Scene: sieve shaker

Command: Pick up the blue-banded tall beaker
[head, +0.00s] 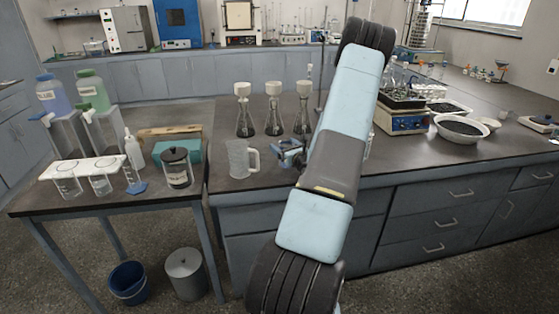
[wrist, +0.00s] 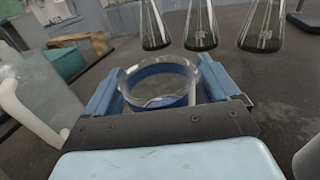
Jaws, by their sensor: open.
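The blue-banded tall beaker (wrist: 160,72) is clear glass with a blue band below its rim. In the wrist view I look down at its round mouth, between the two blue fingers of my gripper (wrist: 158,88). The fingers are open, one on each side of the beaker; I cannot tell whether either touches the glass. The beaker's lower part is hidden by its rim and my gripper body. In the head view my gripper (head: 290,150) is low over the front of the middle bench, and the beaker is too small and covered there to make out.
A pitcher with a white handle (head: 240,158) stands close on the left, also in the wrist view (wrist: 38,95). Several flasks (head: 273,120) with dark contents stand behind. A balance (head: 403,118) is on the right. The bench's front edge (head: 260,187) is near.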

